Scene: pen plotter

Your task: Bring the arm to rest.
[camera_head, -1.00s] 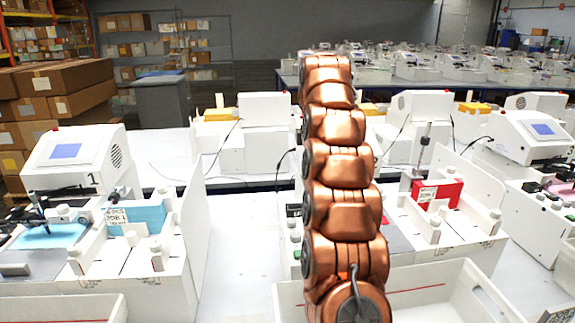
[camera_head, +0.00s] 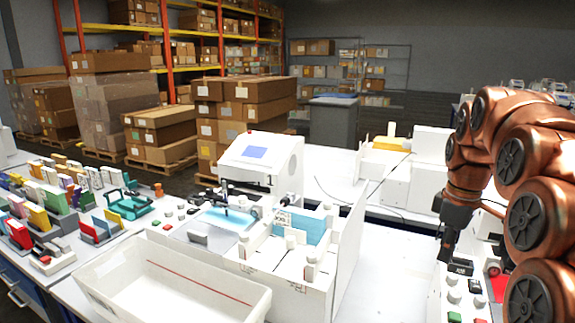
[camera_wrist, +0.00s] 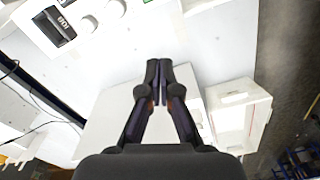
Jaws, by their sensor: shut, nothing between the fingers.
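My arm (camera_head: 530,170) is copper-coloured and stands bent at the right side of the head view. My gripper (camera_head: 445,258) hangs at its end, pointing down beside a machine's control buttons at the lower right. In the wrist view my gripper (camera_wrist: 159,65) shows two dark fingers side by side with their tips together. It is shut and holds nothing. White surfaces lie beyond the fingertips.
An open white bin (camera_head: 165,285) is in front. Bare white table (camera_head: 375,275) lies between plotter and gripper. Coloured items (camera_head: 60,200) crowd the left bench.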

